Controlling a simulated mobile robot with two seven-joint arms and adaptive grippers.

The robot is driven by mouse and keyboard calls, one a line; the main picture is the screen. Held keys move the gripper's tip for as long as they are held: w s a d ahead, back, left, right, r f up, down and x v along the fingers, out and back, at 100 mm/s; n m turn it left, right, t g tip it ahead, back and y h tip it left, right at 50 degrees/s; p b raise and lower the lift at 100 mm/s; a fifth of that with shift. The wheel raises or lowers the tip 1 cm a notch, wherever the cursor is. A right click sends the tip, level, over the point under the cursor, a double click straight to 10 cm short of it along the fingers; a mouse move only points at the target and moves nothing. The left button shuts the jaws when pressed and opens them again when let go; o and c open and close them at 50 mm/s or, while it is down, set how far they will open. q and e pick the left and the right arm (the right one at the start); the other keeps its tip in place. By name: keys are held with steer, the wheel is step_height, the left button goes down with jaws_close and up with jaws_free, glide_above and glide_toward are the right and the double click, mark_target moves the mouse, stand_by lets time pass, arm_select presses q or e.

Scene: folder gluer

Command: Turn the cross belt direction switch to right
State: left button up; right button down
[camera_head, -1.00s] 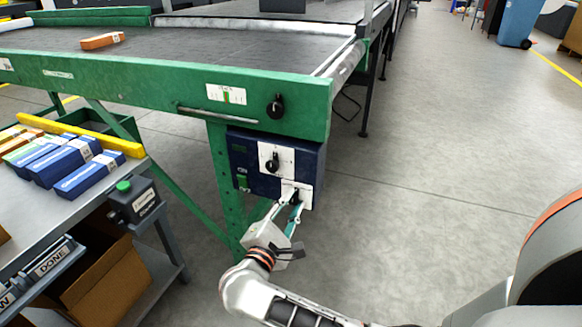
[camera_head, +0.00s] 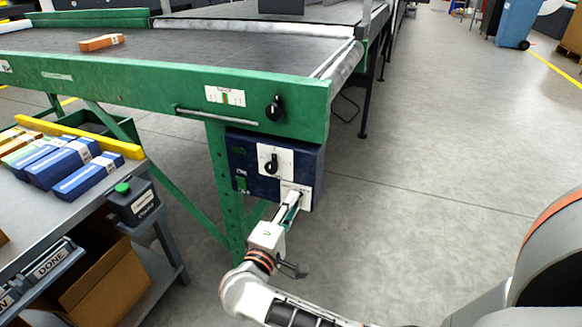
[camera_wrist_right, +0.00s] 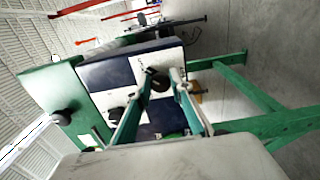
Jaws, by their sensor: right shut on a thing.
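A dark blue control box (camera_head: 236,172) hangs under the green conveyor frame. It carries two white plates with black knobs, one above the other. The upper knob (camera_head: 271,163) is free. My right gripper (camera_head: 299,196) is at the lower plate, its fingers shut on the lower black knob, which they mostly hide in the head view. In the right wrist view this lower knob (camera_wrist_right: 157,80) shows between the fingertips, with the upper knob (camera_wrist_right: 117,115) beside the fingers. The plate labels are too small to read, so which way the held knob points is unclear. My left gripper is not in view.
Another black knob (camera_head: 275,107) sits on the green conveyor frame (camera_head: 150,92). An orange box (camera_head: 102,42) lies on the belt. At left, a grey table holds blue boxes (camera_head: 88,176) and a button box (camera_head: 133,203).

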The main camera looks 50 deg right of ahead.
stand_by(0.5)
steer(key=c, duration=1.8)
jaws_free()
